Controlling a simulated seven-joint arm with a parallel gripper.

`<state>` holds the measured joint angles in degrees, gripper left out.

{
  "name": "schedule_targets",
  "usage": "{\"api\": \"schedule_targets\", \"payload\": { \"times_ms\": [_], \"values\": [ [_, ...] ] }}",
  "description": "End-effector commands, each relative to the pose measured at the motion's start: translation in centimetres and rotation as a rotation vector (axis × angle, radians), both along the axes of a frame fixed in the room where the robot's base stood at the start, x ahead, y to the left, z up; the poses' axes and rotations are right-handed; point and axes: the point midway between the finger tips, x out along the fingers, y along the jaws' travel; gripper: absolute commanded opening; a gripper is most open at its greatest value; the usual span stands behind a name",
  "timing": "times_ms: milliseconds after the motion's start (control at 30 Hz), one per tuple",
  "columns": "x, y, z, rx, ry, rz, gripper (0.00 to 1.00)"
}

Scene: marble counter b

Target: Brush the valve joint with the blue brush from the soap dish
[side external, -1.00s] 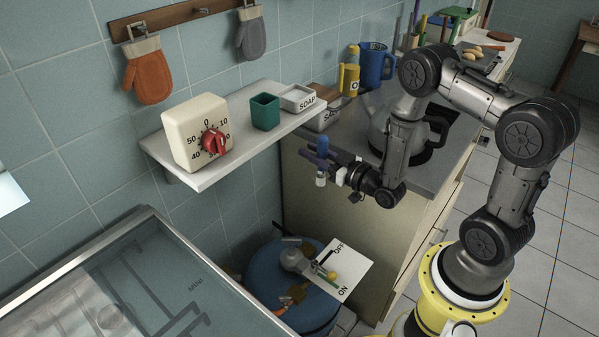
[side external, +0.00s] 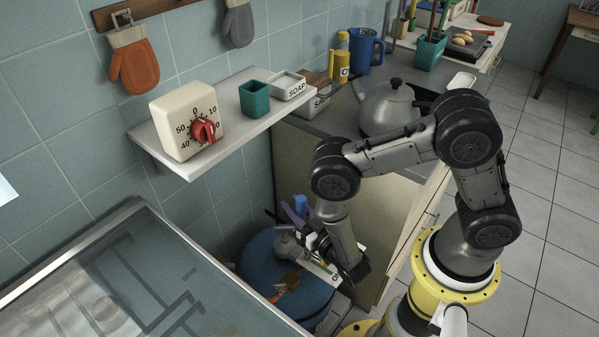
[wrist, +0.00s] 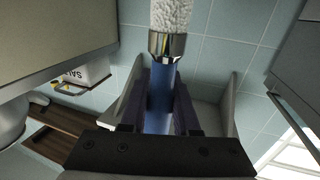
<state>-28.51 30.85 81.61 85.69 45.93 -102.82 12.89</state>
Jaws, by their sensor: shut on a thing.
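My gripper (side external: 296,216) is shut on the blue brush (side external: 300,203). In the wrist view the fingers (wrist: 160,100) clasp its blue handle (wrist: 160,100), with a metal collar and white bristles beyond. In the side view the brush is low over the blue drum (side external: 245,268), beside the grey valve joint (side external: 287,246). The bristles cannot be told clearly there, so I cannot tell whether they touch the joint. The soap dish (side external: 288,87) stands on the wall shelf with no brush visible in it.
The shelf (side external: 205,150) also bears a timer (side external: 187,120) and a green cup (side external: 254,98). My arm partly covers the white ON/OFF plate (side external: 320,273). A counter with a kettle (side external: 388,108) stands behind, and a glass-topped surface (side external: 140,275) lies front left.

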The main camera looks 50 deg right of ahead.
Motion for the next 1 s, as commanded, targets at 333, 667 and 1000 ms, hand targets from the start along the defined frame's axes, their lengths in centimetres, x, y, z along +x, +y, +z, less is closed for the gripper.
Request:
{"api": "schedule_targets", "payload": {
  "times_ms": [333,667,1000],
  "values": [
    [-4.3,6.7,-3.6,0.000,0.002,0.209,0.00],
    [-4.6,7.8,-4.6,0.000,0.001,0.242,0.00],
    [-4.6,7.8,-7.5,0.000,0.001,0.241,0.00]
  ]
}}
